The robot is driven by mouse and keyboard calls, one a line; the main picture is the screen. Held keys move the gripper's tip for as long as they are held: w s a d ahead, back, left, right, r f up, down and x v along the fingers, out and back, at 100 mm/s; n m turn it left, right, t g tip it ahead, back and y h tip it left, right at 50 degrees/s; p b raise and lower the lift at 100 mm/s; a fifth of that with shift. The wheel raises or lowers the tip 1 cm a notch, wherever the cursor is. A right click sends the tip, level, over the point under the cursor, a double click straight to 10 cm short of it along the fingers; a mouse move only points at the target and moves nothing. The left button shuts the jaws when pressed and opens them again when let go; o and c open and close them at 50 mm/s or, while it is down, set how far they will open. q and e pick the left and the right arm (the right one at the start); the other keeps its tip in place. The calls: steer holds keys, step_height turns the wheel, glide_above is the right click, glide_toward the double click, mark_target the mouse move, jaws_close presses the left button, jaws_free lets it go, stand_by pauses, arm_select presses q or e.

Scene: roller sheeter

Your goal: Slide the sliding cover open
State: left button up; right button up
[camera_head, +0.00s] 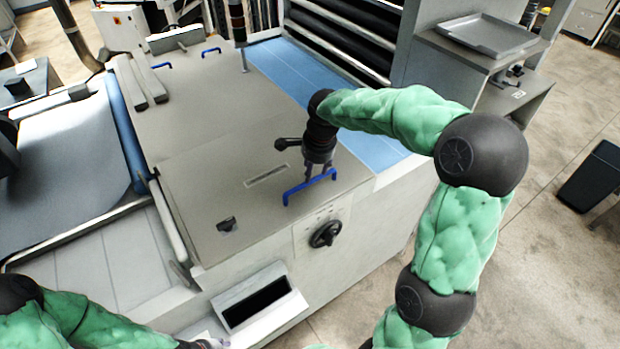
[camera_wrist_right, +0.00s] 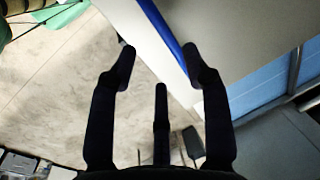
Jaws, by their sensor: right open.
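The sliding cover (camera_head: 215,180) appears to be the flat grey-beige front panel on top of the machine. A blue bar handle (camera_head: 293,189) stands at its front right edge. My right gripper (camera_head: 318,177) is at this handle, pointing down, with its fingers open. In the right wrist view, the blue handle (camera_wrist_right: 165,35) runs diagonally between the open fingertips (camera_wrist_right: 160,58), close to the right-hand finger. I cannot tell whether it touches.
A black handwheel (camera_head: 325,233) and an open chute (camera_head: 257,302) are on the machine's front. A small dark latch (camera_head: 226,224) and a slot (camera_head: 266,175) are on the top. A blue belt (camera_head: 290,72) runs behind. A dark bin (camera_head: 592,177) stands at right.

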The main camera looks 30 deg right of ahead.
glide_above(310, 194)
step_height(310, 194, down, 7)
steer(key=shift+r, duration=0.2)
jaws_close()
